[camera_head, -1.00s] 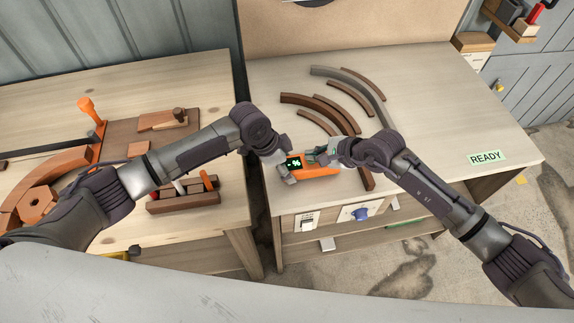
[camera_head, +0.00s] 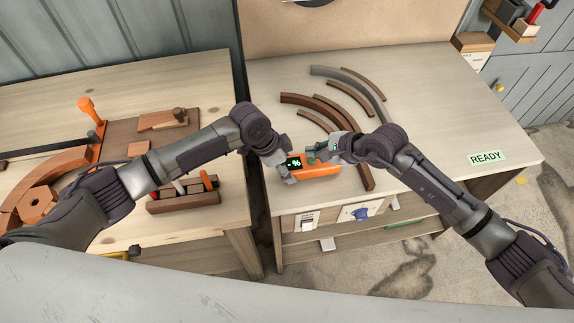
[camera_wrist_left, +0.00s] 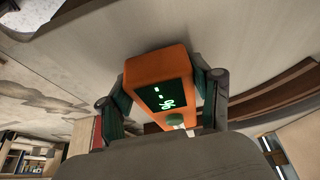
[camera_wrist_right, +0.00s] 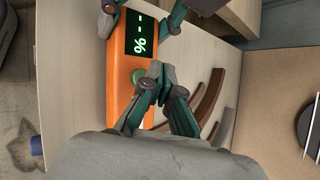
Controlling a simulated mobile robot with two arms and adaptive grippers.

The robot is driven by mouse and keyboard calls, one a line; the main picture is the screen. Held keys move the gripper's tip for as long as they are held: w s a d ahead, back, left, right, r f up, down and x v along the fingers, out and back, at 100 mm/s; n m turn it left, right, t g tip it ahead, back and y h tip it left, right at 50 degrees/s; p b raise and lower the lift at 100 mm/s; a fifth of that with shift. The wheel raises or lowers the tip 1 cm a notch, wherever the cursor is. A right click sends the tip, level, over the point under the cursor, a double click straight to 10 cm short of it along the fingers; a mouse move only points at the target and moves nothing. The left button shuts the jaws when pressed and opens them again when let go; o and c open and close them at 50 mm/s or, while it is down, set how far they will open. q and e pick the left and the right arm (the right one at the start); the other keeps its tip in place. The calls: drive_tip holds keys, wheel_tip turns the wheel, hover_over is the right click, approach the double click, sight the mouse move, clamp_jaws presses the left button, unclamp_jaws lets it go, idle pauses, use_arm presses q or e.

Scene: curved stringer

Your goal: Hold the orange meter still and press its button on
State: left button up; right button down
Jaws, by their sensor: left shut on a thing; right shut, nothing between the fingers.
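The orange meter (camera_head: 322,171) lies at the front edge of the right workbench. Its dark display is lit with green dashes and a percent sign, seen in the left wrist view (camera_wrist_left: 165,95) and right wrist view (camera_wrist_right: 140,33). My left gripper (camera_head: 288,171) is shut on the display end of the meter, one finger on each side. The round green button (camera_wrist_right: 138,76) is on the face below the display. My right gripper (camera_head: 316,155) is shut and empty, with its fingertips right by the button. I cannot tell whether they touch it.
Curved dark strips (camera_head: 330,112) and a grey curved strip (camera_head: 350,82) lie behind the meter. A READY label (camera_head: 486,157) is on the bench's right. The left bench (camera_head: 60,75) holds wooden parts and an orange-handled tool (camera_head: 90,110). A gap separates the benches.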

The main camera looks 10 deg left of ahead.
sight(314, 160)
drive_tip(key=shift+r, duration=2.6)
use_arm(q)
drive_tip(key=o, duration=1.5)
drive_tip(key=shift+o, duration=0.7)
drive_tip(key=shift+v, duration=2.55)
